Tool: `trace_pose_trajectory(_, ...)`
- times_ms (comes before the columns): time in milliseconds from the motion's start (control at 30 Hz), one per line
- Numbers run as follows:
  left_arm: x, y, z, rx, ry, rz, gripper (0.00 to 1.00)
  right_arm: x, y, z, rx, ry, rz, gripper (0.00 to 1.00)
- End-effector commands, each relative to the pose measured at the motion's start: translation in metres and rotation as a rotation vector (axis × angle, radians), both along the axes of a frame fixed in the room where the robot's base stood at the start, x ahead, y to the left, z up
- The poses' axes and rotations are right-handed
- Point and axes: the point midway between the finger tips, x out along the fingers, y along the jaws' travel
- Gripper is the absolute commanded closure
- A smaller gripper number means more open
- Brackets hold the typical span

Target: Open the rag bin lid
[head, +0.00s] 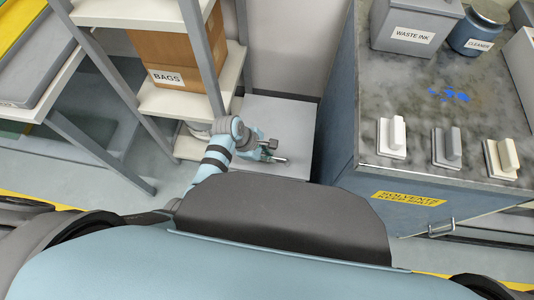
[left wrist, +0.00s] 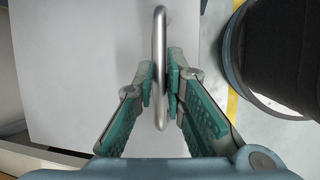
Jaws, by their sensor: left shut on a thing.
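The rag bin's pale grey lid (head: 288,122) lies between the shelf rack and the blue cabinet in the head view. The lid looks flat; I cannot tell whether its edge is raised at all. My left gripper (head: 272,156) is over the lid's near part. In the left wrist view the lid (left wrist: 80,70) fills much of the picture, and my left gripper (left wrist: 161,85) is shut on a metal bar handle (left wrist: 160,40), with a finger on each side of it. The bin's body is mostly hidden. My right gripper is out of view.
A shelf rack with a cardboard box marked BAGS (head: 176,62) stands close on the left. The blue cabinet (head: 340,110) stands close on the right, with a waste ink container (head: 405,40), a cleaner tub (head: 478,30) and several pale handled blocks on top.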

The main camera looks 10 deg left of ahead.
Motion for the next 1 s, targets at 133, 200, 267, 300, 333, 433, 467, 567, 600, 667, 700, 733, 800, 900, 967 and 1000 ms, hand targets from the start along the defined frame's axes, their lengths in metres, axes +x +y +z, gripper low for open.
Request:
trace_pose_trajectory(133, 0.000, 0.000, 0.004, 0.001, 0.011, 0.000, 1.00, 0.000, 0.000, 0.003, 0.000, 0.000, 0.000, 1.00)
trace_pose_trajectory(200, 0.002, 0.000, 0.009, 0.001, 0.024, 0.000, 1.00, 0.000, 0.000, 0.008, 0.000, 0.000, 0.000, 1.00)
trace_pose_trajectory(267, 0.003, 0.000, 0.015, 0.001, 0.041, 0.000, 1.00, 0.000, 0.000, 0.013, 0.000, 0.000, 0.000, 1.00)
trace_pose_trajectory(300, 0.005, 0.000, 0.020, 0.001, 0.056, 0.000, 1.00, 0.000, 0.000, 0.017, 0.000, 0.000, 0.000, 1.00)
trace_pose_trajectory(333, 0.006, 0.000, 0.024, 0.001, 0.068, -0.001, 1.00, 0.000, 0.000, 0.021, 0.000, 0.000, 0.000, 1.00)
trace_pose_trajectory(433, 0.012, 0.000, 0.041, 0.000, 0.123, -0.001, 1.00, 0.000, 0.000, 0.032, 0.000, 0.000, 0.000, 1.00)
trace_pose_trajectory(467, 0.014, 0.000, 0.046, 0.001, 0.142, -0.001, 1.00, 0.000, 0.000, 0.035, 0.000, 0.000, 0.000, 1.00)
trace_pose_trajectory(567, 0.022, 0.000, 0.063, 0.001, 0.214, -0.002, 1.00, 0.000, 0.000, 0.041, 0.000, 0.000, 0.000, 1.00)
trace_pose_trajectory(600, 0.026, 0.000, 0.070, 0.001, 0.243, 0.000, 1.00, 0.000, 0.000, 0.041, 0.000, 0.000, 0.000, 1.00)
trace_pose_trajectory(667, 0.033, 0.001, 0.080, 0.002, 0.290, -0.001, 1.00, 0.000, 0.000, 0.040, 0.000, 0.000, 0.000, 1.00)
trace_pose_trajectory(700, 0.037, 0.001, 0.086, 0.000, 0.321, 0.000, 1.00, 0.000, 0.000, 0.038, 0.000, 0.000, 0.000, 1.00)
trace_pose_trajectory(733, 0.040, 0.001, 0.091, 0.001, 0.344, 0.000, 1.00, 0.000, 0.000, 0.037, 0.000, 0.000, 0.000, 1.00)
trace_pose_trajectory(800, 0.048, 0.001, 0.102, 0.001, 0.375, 0.000, 1.00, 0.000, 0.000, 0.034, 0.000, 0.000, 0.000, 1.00)
trace_pose_trajectory(900, 0.060, 0.000, 0.116, 0.000, 0.369, 0.001, 1.00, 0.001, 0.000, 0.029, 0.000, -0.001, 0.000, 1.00)
trace_pose_trajectory(967, 0.066, 0.000, 0.123, 0.000, 0.368, 0.000, 1.00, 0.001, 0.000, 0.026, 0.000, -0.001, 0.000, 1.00)
trace_pose_trajectory(1000, 0.070, 0.000, 0.127, 0.000, 0.369, 0.000, 1.00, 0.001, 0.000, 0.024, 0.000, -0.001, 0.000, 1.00)
